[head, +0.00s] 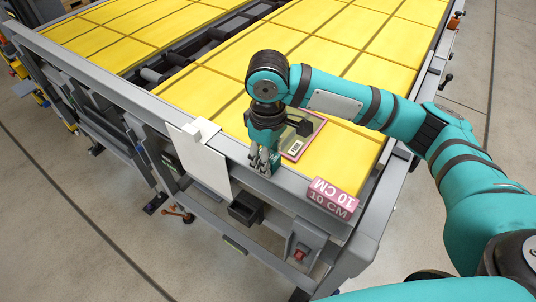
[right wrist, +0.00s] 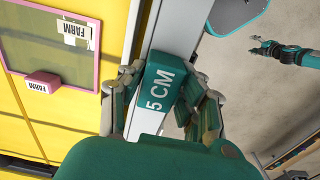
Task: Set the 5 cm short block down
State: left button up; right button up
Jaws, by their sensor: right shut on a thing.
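The 5 cm short block (right wrist: 158,88) is dark green with white "5 CM" lettering. My right gripper (right wrist: 160,98) is shut on it, with a finger on each side. In the head view my right gripper (head: 263,160) points down over the grey front rail (head: 290,191) of the table, and only a little green of the block shows by the fingers. The block is at or just above the rail; I cannot tell whether it touches. A small teal arm end, probably my left gripper (right wrist: 258,43), is far off in the right wrist view; its jaws are too small to read.
A pink 10 CM block (head: 333,198) lies on the rail to the right. A pink-edged pane (head: 318,122) with a FARM label lies on the yellow top (head: 344,68) behind my gripper. A white panel (head: 205,160) stands at the rail's left. Bare rail lies between gripper and pink block.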

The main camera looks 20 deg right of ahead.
jog(key=o, duration=0.9)
jog(key=shift+f, duration=0.1)
notch_tip(320, 180, up, 12)
jog(key=shift+r+b, duration=0.15)
jog(key=shift+b, duration=0.4)
